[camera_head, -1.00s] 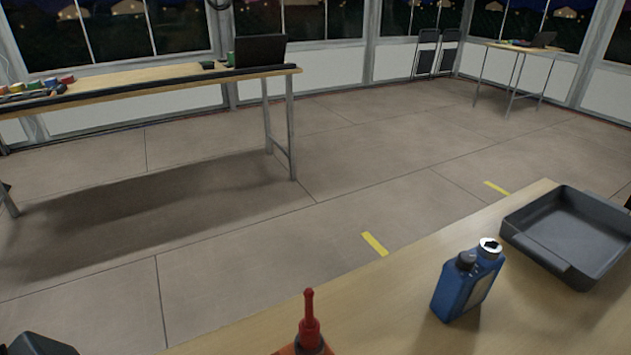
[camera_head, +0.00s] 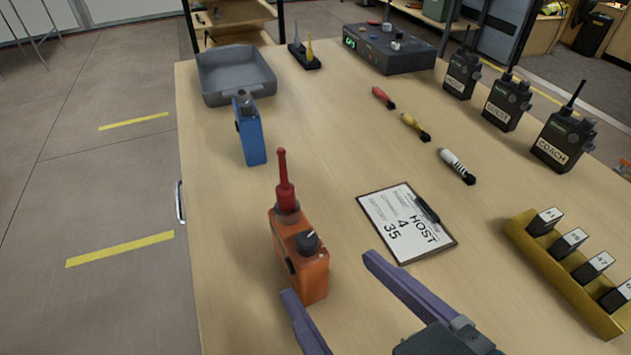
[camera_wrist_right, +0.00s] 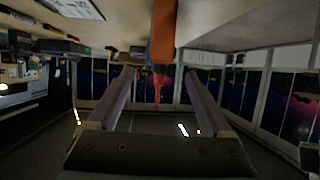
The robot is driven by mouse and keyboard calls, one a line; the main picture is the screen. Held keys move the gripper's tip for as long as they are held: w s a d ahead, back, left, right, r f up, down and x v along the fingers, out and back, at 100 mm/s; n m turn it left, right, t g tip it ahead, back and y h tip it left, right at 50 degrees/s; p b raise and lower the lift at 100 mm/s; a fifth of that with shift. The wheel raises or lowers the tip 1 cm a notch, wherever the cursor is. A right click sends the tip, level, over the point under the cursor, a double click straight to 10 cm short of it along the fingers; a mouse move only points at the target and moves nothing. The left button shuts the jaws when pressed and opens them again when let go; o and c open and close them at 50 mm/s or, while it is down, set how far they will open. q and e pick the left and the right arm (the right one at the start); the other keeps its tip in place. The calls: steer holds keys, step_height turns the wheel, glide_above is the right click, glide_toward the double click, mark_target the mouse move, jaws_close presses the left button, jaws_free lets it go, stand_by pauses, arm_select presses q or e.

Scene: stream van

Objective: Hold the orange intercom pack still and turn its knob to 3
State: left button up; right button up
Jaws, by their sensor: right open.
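The orange intercom pack (camera_head: 302,270) stands upright on the wooden table in the head view, with a red antenna (camera_head: 284,180) and a dark knob (camera_head: 308,242) on its top. The number the knob points to is too small to read. My right gripper (camera_head: 326,272) is open, its two purple fingers reaching in from the bottom edge. One finger is near the pack's lower front and the other is to its right. In the right wrist view the pack (camera_wrist_right: 163,35) shows upside down, beyond and between the open fingers (camera_wrist_right: 158,72). My left gripper is in neither view.
A blue pack (camera_head: 249,135) and a grey tray (camera_head: 236,78) stand behind. A clipboard (camera_head: 405,222) lies right of the orange pack. Several radios (camera_head: 507,100), loose antennas (camera_head: 415,127), a dark console (camera_head: 388,47) and a yellow rack (camera_head: 565,275) fill the right side.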

mark_target(314, 254)
steer(key=b+x, duration=0.1)
steer(key=x, duration=0.7)
steer(key=shift+w+b, duration=0.35)
steer(key=shift+b, duration=0.05)
steer(key=shift+w+a+f, duration=0.25)
steer(key=shift+w+a, duration=0.1)
steer(key=shift+w, duration=0.2)
steer(key=shift+c, duration=0.4)
